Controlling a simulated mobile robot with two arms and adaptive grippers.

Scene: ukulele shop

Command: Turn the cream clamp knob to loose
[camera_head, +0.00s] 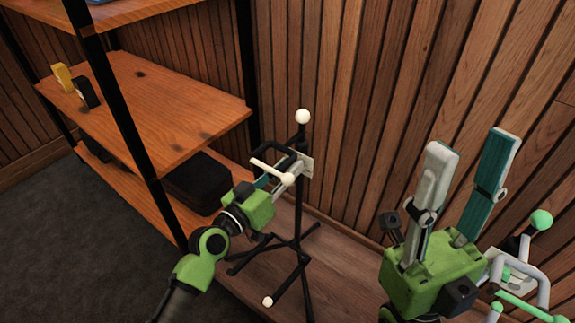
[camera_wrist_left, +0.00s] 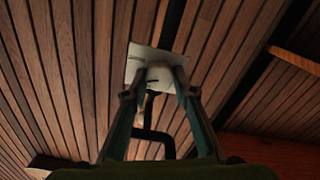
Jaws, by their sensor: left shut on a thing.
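A black stand (camera_head: 299,215) with cream ball ends stands on the wooden floor strip by the slatted wall. My left gripper (camera_head: 291,177) reaches its upper part from the left, in front of a pale plate (camera_head: 306,163). In the left wrist view the cream clamp knob (camera_wrist_left: 159,76) sits in front of that plate (camera_wrist_left: 138,66), between the fingertips of my left gripper (camera_wrist_left: 160,84), which is shut on it. The fingers partly hide the knob, and its turn position cannot be read. My right gripper (camera_head: 470,150) is open, empty and pointing up, well right of the stand.
A wooden shelf unit (camera_head: 165,110) with black posts stands close on the left. A black case (camera_head: 200,180) lies on its lower shelf. A second stand with mint-green ends (camera_head: 541,220) is at the right edge, close to my right gripper. Dark carpet (camera_head: 75,235) is clear at lower left.

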